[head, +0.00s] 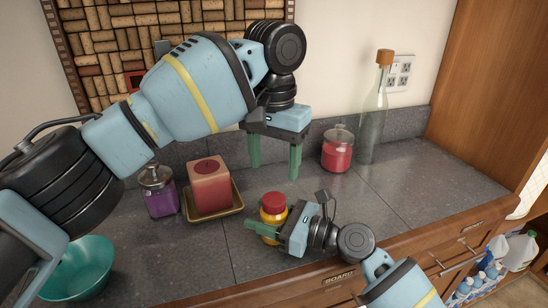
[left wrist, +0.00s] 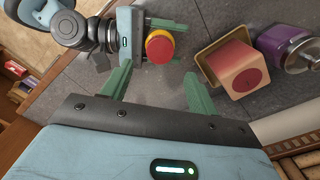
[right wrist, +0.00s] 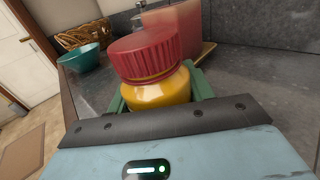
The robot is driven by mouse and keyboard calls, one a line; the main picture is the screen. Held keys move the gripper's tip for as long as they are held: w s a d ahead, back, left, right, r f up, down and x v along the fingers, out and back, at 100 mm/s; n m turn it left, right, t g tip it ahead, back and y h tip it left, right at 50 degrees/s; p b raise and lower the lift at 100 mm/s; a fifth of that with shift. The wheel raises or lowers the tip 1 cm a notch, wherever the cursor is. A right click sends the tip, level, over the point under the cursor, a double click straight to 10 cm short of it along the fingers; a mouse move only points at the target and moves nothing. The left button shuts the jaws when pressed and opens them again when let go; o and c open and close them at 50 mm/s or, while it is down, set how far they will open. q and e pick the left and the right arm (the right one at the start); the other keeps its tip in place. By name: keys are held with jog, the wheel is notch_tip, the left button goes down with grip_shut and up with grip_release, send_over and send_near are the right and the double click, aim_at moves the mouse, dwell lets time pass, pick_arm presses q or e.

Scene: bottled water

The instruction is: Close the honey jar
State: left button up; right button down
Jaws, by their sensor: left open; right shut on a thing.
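The honey jar (head: 270,217) is a small yellow jar with a red lid (head: 273,201), upright on the grey counter. In the right wrist view the ribbed red lid (right wrist: 146,58) sits on top of the yellow jar (right wrist: 158,92); I cannot tell how tightly it is on. My right gripper (head: 265,229) is shut around the yellow body, below the lid. My left gripper (head: 273,156) is open and empty, fingers pointing down, above and behind the jar. In the left wrist view the red lid (left wrist: 160,46) lies ahead, between the finger lines but beyond the tips.
A red candle block (head: 210,188) on a gold tray (head: 238,203) and a purple jar (head: 159,193) stand left of the honey jar. A red-filled glass jar (head: 337,150) and a tall bottle (head: 373,115) stand behind right. A teal bowl (head: 78,268) is at front left. The right counter is clear.

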aim_at(274, 199)
dwell(0.5)
pick_arm(q)
jog(key=shift+f, duration=4)
jog(key=c, duration=1)
jog(key=m, duration=0.5)
jog(key=o, duration=1.2)
jog(key=shift+c, duration=0.2)
notch_tip(274, 199, up, 12)
